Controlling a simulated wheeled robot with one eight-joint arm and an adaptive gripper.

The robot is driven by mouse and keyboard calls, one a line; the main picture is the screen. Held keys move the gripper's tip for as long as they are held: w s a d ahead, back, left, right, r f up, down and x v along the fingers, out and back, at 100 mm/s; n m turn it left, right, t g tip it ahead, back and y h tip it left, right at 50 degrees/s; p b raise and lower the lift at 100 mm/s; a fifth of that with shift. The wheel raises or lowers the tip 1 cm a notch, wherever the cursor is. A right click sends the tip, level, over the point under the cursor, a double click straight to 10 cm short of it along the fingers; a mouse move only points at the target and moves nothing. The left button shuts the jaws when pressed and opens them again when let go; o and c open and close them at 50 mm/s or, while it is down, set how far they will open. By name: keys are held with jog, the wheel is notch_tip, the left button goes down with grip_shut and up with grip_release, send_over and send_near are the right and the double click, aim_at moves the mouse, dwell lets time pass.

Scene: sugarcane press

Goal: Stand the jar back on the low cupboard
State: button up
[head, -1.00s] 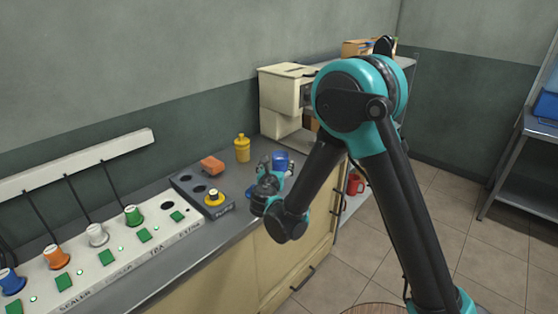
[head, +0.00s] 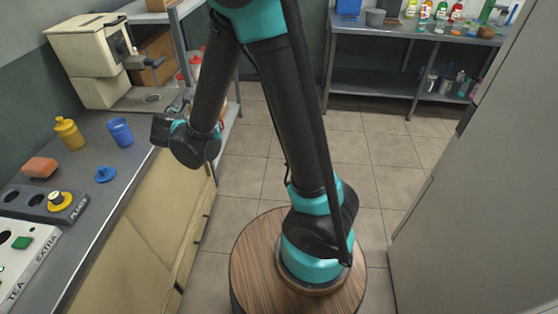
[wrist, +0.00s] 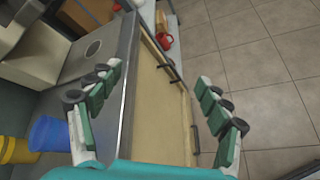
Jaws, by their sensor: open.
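A yellow jar-like container (head: 69,133) stands upright on the grey counter top (head: 118,205) of a low cupboard (head: 150,225) with cream doors. A blue open vessel (head: 120,132) stands beside it, with a flat blue lid-like piece (head: 105,174) lying nearer. I cannot tell which of these is the jar. My gripper (wrist: 158,75) is open and empty in the wrist view, over the cupboard's front edge. The blue vessel (wrist: 50,133) and yellow container (wrist: 18,150) are left of its fingers there. In the head view, my wrist hides most of the gripper.
A cream machine (head: 88,60) stands at the counter's far end. An orange block (head: 39,167) and a dark holder (head: 40,203) lie near left. A red mug (wrist: 165,41) stands on a low shelf beyond. Tiled floor is clear to the right; a metal bench (head: 380,40) stands behind.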

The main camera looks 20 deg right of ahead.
jog(key=s+d+f+m+g+h, duration=0.1)
jog(key=s+d+m+g, duration=0.25)
jog(key=d+m, duration=0.5)
jog(key=s+d+f+m+g, duration=0.2)
jog(key=s+d+m, duration=0.3)
jog(key=d, duration=0.7)
jog(key=s+d+f+m+g+y, duration=0.1)
jog(key=s+d+m, duration=0.2)
jog(key=s+m, duration=0.3)
jog(key=s+d+f+m+g+y, duration=0.1)
jog(key=s+d+f+m, duration=0.1)
jog(key=s+m, duration=0.4)
jog(key=shift+s+d+f+m+y, duration=0.25)
jog(key=shift+s+d+m+y, duration=0.15)
jog(key=shift+s, duration=0.7)
jog(key=shift+g, duration=0.25)
